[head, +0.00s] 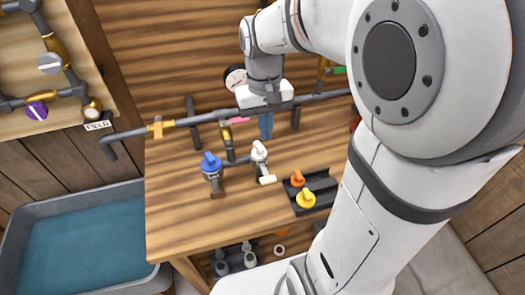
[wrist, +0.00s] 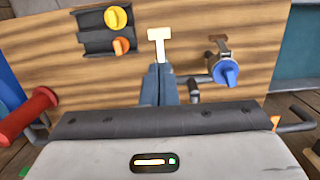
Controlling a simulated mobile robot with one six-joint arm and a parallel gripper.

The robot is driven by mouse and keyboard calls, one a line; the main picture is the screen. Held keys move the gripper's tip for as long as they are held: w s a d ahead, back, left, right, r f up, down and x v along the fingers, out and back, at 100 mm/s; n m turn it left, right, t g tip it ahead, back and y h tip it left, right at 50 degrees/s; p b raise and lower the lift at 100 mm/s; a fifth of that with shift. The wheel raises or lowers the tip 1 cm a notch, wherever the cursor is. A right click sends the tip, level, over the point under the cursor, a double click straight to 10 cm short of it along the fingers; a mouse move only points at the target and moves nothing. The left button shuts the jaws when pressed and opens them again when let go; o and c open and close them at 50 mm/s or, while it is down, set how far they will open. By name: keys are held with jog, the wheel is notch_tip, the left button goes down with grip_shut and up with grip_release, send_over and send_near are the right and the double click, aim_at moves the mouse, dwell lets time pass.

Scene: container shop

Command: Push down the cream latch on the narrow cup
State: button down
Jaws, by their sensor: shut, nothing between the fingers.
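The cream latch (head: 267,179) is a small pale bar on the bench, at the front end of a short fitting with a white top (head: 259,150). I cannot make out the narrow cup's shape; the latch sits at this white-topped fitting. In the wrist view the latch (wrist: 159,34) is a cream T just beyond my fingertips, and the white top is hidden. My gripper (head: 266,136) points down, its blue-grey fingers shut and empty, behind the white top in the head view. It also shows in the wrist view (wrist: 159,68). Contact with the latch is not visible.
A blue-topped fitting (head: 211,165) stands left of the white one. A dark tray (head: 325,188) holds an orange knob (head: 297,178) and a yellow knob (head: 306,198) to the right. A grey pipe (head: 320,97) crosses behind. The bench front (head: 190,236) is clear.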

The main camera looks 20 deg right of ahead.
aim_at(267, 178)
jog(key=f, duration=0.4)
jog(key=s+f, duration=0.1)
jog(key=f, duration=0.4)
jog(key=f+p, duration=0.1)
jog(key=f, duration=0.4)
jog(key=shift+s, duration=0.35)
jog(key=shift+d, duration=0.15)
jog(key=shift+w+f+b, duration=0.1)
jog(key=shift+b, duration=0.2)
